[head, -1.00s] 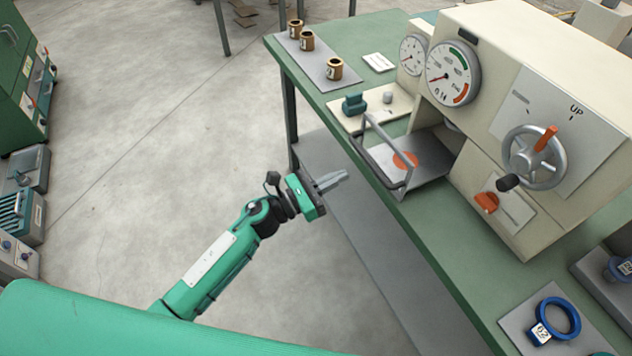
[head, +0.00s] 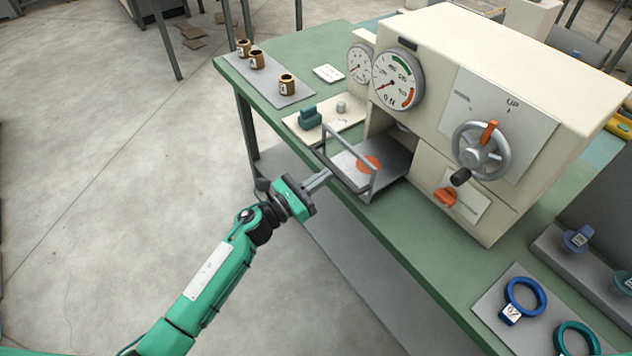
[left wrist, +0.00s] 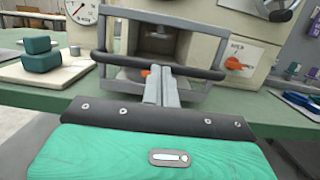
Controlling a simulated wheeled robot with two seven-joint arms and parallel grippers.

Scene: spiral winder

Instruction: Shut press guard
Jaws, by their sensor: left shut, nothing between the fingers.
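The press (head: 470,110) is a cream machine on the green bench, with two dials, a handwheel and an orange knob. Its guard (head: 352,186), a grey bar frame with a dark front bar, stands lowered out in front of the press opening, over the tray with an orange disc (head: 368,163). In the left wrist view the guard (left wrist: 200,71) spans the picture before the opening. My left gripper (head: 326,176) is shut and empty, its fingertips at the guard's front bar; I cannot tell whether they touch. My right gripper is not in view.
The green bench (head: 415,255) has several items: brass bushings on a grey mat (head: 270,84) at the far left, a teal block (head: 310,118) beside the guard, and blue and teal rings (head: 525,298) at right. Open floor lies left of the bench.

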